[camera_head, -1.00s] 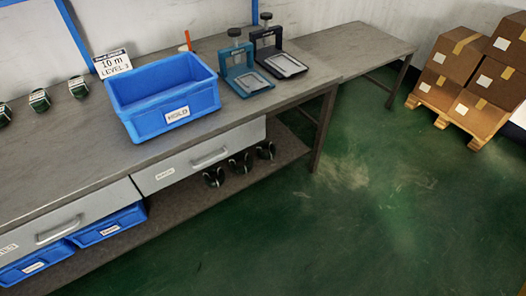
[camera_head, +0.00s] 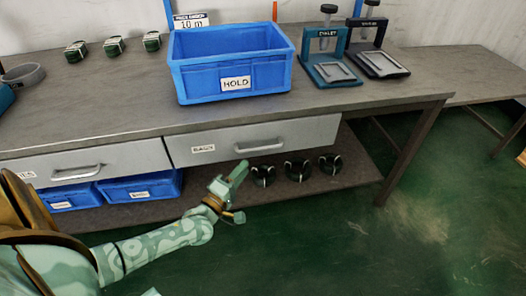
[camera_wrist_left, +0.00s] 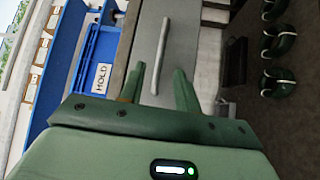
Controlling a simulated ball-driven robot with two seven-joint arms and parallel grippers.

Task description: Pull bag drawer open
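The bag drawer (camera_head: 305,134), a light grey front with a small label that seems to read BAGS, is shut under the bench top. Its bar handle (camera_head: 253,134) sits at the middle of the front. My left gripper (camera_head: 238,193) is in front of and below the drawer in the head view. In the left wrist view my left gripper (camera_wrist_left: 160,70) is open, with its two fingers apart. The handle (camera_wrist_left: 161,56) appears in line with the gap between them; how far off it is, I cannot tell. My right gripper is not in view.
Another drawer (camera_head: 110,165) is at the left. Blue bins (camera_head: 140,188) and several dark items (camera_head: 298,168) are on the shelf below.

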